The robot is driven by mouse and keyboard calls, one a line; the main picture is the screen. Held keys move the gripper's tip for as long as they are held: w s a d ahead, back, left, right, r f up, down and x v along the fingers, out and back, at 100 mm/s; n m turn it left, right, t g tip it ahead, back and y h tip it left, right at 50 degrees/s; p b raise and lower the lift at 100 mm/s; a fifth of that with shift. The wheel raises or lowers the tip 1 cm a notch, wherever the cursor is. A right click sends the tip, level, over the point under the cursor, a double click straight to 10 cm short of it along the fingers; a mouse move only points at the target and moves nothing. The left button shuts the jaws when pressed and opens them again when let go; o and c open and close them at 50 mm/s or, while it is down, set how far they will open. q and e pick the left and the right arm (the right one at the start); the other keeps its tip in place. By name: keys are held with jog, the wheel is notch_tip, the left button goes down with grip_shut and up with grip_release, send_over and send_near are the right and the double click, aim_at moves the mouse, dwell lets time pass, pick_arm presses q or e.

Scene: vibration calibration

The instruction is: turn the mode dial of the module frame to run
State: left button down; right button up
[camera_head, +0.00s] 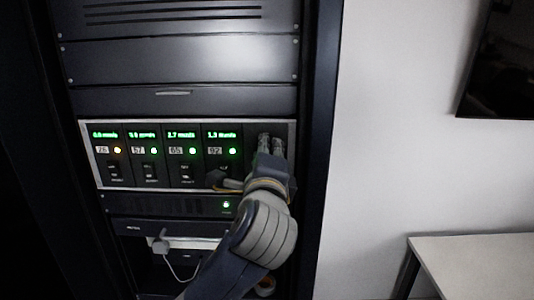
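The module frame (88,155) is a silver-edged panel in the rack, with several dark modules showing green readouts. No mode dial can be made out; the fingers and wrist cover part of that section. I cannot tell whether the fingers are shut on anything.
Blank dark rack panels (180,60) lie above the frame. Below it are a slim unit (160,206) with a green light and a grey plug (160,246) with a pale cable. A white table (475,262) and a dark screen (500,65) are at right.

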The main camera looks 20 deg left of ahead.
pick_arm(q)
jog(key=shift+n, duration=1.5)
jog(key=c, duration=1.4)
grip_release()
jog(key=shift+o, duration=0.2)
jog(key=v, duration=1.2)
